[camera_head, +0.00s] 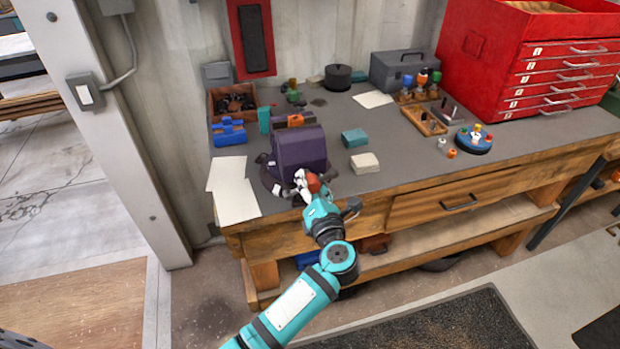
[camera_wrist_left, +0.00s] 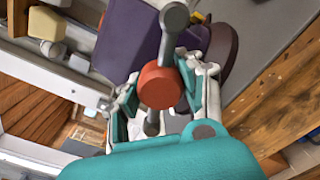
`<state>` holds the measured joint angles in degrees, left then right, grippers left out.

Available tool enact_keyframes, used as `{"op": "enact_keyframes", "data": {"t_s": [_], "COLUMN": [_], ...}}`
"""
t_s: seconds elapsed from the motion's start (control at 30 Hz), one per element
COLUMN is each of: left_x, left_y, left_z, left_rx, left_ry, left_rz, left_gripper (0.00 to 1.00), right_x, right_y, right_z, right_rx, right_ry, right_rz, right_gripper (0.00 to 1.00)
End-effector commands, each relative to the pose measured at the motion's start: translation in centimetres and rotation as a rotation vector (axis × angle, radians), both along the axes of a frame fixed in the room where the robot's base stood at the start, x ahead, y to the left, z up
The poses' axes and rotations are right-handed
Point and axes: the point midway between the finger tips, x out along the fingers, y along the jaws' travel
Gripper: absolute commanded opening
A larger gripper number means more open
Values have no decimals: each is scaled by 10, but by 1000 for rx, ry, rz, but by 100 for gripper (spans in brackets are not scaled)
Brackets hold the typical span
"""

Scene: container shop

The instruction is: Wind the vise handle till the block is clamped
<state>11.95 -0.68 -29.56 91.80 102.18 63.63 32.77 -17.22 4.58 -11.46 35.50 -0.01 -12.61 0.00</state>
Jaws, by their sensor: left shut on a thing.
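The purple vise (camera_head: 300,150) stands on the front left of the workbench and also fills the upper part of the left wrist view (camera_wrist_left: 125,40). Its handle has a round orange-red hub (camera_wrist_left: 160,87) with a grey bar (camera_wrist_left: 172,40) through it. My left gripper (camera_head: 311,186) reaches the vise front. In the left wrist view its fingers (camera_wrist_left: 158,95) are closed on the handle, one either side of the hub. An orange piece (camera_head: 295,120) shows behind the vise's top; whether it is the block in the jaws I cannot tell. My right gripper is out of view.
White sheets (camera_head: 232,190) lie left of the vise. A teal block (camera_head: 354,138) and a cream block (camera_head: 364,163) lie to its right. A blue round tray (camera_head: 473,143) and a red drawer cabinet (camera_head: 540,65) stand farther right.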

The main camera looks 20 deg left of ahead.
Motion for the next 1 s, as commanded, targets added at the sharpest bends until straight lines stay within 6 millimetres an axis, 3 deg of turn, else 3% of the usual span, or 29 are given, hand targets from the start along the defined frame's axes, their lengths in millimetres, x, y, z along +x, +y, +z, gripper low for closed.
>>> {"op": "enact_keyframes", "data": {"t_s": [0.1, 0.4, 1.0], "left_x": [-1, -1, -1], "left_y": [-1, -1, -1], "left_z": [2, 0, -2], "left_rx": [64, 184, 220], "left_ry": [50, 130, 153], "left_rz": [0, -1, -2], "left_gripper": [6, 6, 5], "right_x": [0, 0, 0], "right_y": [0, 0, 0], "right_z": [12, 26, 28], "right_rx": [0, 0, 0], "right_ry": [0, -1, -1], "right_rz": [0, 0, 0], "right_gripper": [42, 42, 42]}}
